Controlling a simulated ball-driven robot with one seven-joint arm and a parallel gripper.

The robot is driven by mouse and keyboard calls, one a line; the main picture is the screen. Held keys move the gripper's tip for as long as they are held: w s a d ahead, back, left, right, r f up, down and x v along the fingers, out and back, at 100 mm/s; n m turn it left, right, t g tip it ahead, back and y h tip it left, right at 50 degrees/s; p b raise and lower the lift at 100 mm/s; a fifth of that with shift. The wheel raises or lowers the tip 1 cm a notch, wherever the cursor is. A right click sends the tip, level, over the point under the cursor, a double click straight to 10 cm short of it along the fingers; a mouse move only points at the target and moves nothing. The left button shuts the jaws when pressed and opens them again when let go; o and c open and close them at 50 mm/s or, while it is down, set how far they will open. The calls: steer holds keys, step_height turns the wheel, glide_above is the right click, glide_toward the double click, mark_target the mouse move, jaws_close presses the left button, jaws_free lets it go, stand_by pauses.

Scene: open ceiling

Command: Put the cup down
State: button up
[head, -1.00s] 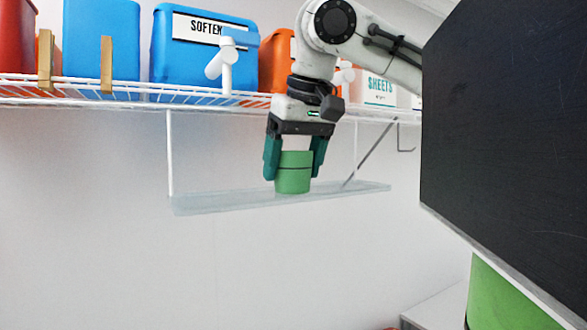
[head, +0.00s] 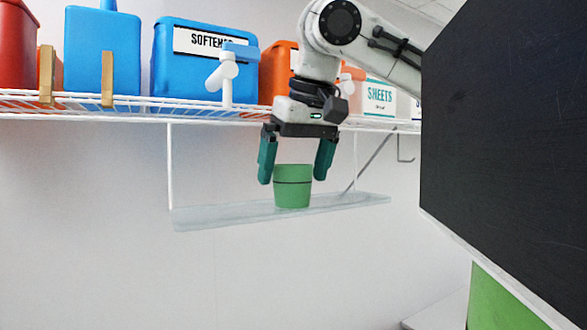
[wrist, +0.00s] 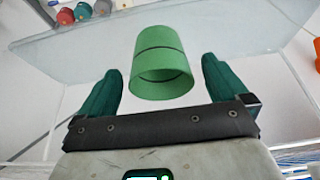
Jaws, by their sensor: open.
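The green cup (head: 293,188) with a dark band stands upright on the hanging glass shelf (head: 225,217). My gripper (head: 296,180) is open above it, with its teal fingers apart on either side of the cup's upper part and clear gaps between. In the wrist view, the cup (wrist: 160,62) stands on the clear shelf (wrist: 232,50), beyond and between the open fingers, touching neither.
A white wire shelf (head: 130,108) is above, close to my arm. It carries blue containers (head: 103,52), a softener box (head: 190,75), an orange container (head: 277,66) and a sheets box (head: 378,97). A large dark panel (head: 505,150) blocks the right side. The glass shelf is bare left of the cup.

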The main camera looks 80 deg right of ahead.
steer(key=v, duration=1)
steer(key=shift+r+p, duration=0.15)
steer(key=shift+p, duration=0.25)
